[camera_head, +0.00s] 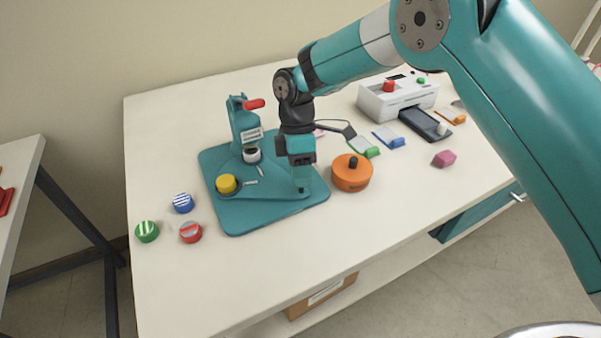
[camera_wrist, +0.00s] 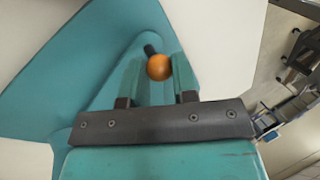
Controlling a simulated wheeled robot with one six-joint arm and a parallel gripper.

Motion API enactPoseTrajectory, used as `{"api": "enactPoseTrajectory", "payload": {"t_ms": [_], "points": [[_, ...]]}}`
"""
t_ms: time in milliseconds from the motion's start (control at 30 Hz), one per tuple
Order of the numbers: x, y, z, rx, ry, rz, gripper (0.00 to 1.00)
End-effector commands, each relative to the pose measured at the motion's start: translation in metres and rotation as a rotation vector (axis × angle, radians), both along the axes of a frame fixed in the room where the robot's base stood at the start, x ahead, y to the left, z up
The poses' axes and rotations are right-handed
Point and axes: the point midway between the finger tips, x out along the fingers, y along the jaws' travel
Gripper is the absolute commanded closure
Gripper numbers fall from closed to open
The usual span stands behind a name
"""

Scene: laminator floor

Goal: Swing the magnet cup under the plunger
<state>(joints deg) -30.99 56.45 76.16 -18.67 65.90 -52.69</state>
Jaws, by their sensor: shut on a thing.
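The teal press (camera_head: 245,120) stands on a teal base plate (camera_head: 240,222), with a red lever handle (camera_head: 254,104) at its top. A white-rimmed dark cup (camera_head: 252,155) is under or just in front of the press head. A yellow round cup (camera_head: 227,183) sits at the near left of the swing plate; small labels lie by both cups, unreadable, so I cannot tell which is the magnet cup. My gripper (camera_head: 301,188) is low at the plate's right side. In the wrist view its fingers are shut on an orange ball knob (camera_wrist: 159,67) with a dark stem; the head view hides this knob.
An orange round tool (camera_head: 350,176) with a black knob stands close right of my gripper. Blue (camera_head: 183,203), green (camera_head: 147,232) and red (camera_head: 190,232) striped discs lie left of the base. A white machine (camera_head: 398,98), cards and a pink block (camera_head: 444,158) are right. The front tabletop is clear.

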Motion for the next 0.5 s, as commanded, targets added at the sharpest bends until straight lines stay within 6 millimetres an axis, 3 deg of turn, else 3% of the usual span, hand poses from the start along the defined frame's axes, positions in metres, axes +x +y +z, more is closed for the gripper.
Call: {"api": "enactPoseTrajectory", "payload": {"t_ms": [200,233,333,500], "points": [[0.0016,-0.0006,0.0005,0.001,-0.004,-0.003,1.0],[0.0017,-0.0006,0.0005,0.001,-0.004,-0.004,0.72],[0.0017,-0.0006,0.0005,0.001,-0.004,-0.004,0.49],[0.0013,-0.0004,0.0004,0.001,-0.003,-0.004,0.48]]}}
